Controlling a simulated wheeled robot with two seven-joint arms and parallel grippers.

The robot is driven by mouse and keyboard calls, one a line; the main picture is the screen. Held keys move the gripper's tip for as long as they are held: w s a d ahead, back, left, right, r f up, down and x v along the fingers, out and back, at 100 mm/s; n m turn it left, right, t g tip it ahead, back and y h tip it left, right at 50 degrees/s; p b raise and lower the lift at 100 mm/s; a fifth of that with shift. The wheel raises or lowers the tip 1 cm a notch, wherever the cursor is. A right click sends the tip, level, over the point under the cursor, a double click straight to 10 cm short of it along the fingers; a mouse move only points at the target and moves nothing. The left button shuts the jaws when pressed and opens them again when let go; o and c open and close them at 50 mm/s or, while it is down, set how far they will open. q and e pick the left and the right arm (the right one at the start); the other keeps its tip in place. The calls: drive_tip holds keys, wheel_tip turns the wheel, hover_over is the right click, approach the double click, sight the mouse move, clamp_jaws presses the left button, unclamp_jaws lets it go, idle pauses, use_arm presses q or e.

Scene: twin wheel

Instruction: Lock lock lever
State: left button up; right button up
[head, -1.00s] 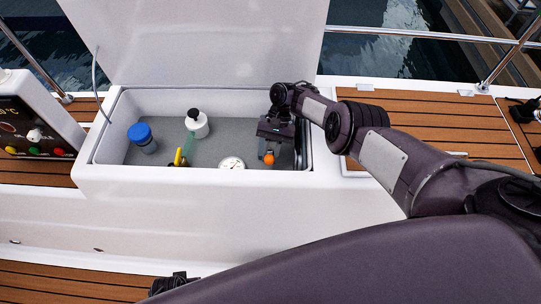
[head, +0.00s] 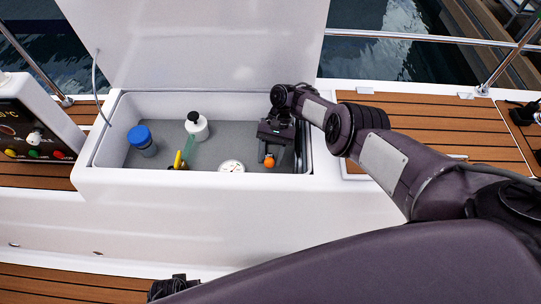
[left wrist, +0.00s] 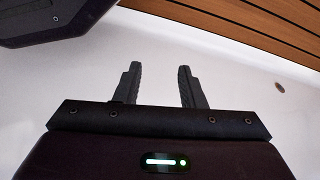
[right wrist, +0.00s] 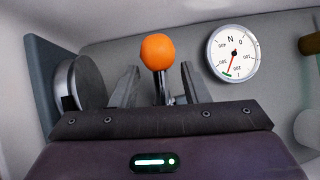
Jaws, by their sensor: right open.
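The lever has an orange ball knob (head: 269,161) and stands inside the open white locker at its right end. In the right wrist view the orange knob (right wrist: 157,52) sits on a thin dark stem that rises between my fingers. My right gripper (right wrist: 160,85) is open, with one finger on each side of the stem and the knob just beyond the fingertips. In the head view my right gripper (head: 272,148) reaches down into the locker. My left gripper (left wrist: 158,80) is open and empty near a white wall. The lever's base is hidden.
A round dial gauge (head: 231,166) is left of the lever. A blue-capped jar (head: 142,139), a white bottle with a black cap (head: 197,126) and a yellow-handled tool (head: 178,159) are farther left. The locker's front rim (head: 200,178) and raised lid (head: 200,45) bound the space.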

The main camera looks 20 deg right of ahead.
use_arm(q)
drive_tip(key=shift+s+a+f, duration=0.3)
drive_tip(key=shift+s+f, duration=0.25)
drive_tip(key=shift+f, duration=0.25)
use_arm(e)
drive_tip(key=v, duration=0.7)
drive_tip(key=shift+r, duration=0.15)
use_arm(q)
drive_tip(key=shift+w, duration=0.1)
use_arm(e)
drive_tip(key=shift+w+d, duration=0.1)
drive_tip(key=shift+d, duration=0.05)
drive_tip(key=shift+c, duration=0.3)
